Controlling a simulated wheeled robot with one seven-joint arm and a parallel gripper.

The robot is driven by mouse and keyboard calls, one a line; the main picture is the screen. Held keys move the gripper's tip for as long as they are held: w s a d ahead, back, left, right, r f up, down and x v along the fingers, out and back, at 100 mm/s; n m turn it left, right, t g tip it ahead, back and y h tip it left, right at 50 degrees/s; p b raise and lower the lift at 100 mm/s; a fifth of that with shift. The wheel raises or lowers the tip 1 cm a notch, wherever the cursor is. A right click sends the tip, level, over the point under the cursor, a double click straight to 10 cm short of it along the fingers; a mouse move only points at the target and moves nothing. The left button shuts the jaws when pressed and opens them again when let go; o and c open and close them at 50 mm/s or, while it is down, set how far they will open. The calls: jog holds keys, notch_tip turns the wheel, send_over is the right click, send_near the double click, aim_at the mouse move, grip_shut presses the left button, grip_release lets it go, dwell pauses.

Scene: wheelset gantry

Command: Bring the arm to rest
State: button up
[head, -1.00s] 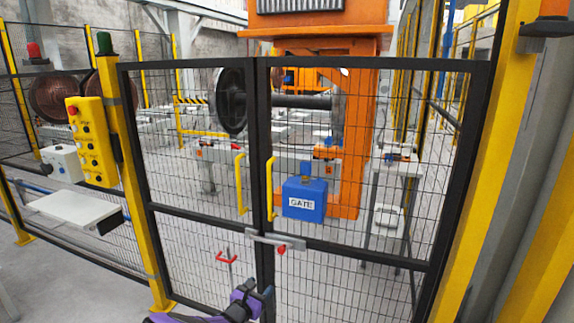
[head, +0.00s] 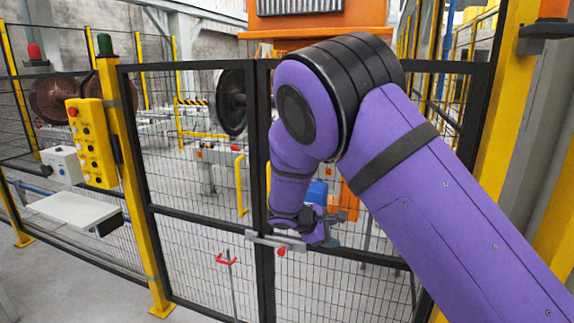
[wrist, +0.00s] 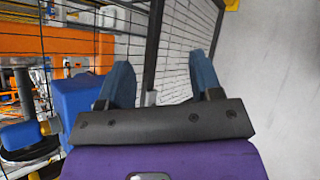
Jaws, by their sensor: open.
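My purple arm is raised and bent in front of the closed mesh gate (head: 262,180) in the head view. My gripper (head: 335,217) hangs at the end of the folded arm, close to the gate, above and right of the latch bar (head: 275,241). In the wrist view my gripper (wrist: 162,85) shows two blue-grey fingers spread apart with nothing between them. The blue gate box (head: 317,192) is mostly hidden behind my arm; it also shows left of the fingers in the wrist view (wrist: 80,97).
A yellow button panel (head: 91,142) is fixed to the post left of the gate, above a white shelf (head: 75,209). Yellow posts and mesh panels flank the gate. A wheelset (head: 231,102) stands behind the mesh. The floor at lower left is clear.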

jog(key=s+d+r+m+g+y, duration=0.2)
jog(key=s+d+r+m+y, duration=0.15)
jog(key=s+d+r, duration=0.5)
jog(key=s+d+r+m+g+y, duration=0.1)
jog(key=s+d+r+m+y, duration=0.2)
jog(key=s+d+r+m, duration=0.5)
jog(key=s+d+r+m+t+y, duration=0.1)
jog(key=s+r, duration=0.3)
jog(key=s, duration=0.6)
jog(key=s+r+m+t+y, duration=0.2)
jog(key=s+r, duration=0.3)
jog(key=s, duration=0.6)
jog(key=shift+s+d+m, duration=0.3)
jog(key=shift+d+m, duration=0.05)
jog(key=shift+r, duration=0.1)
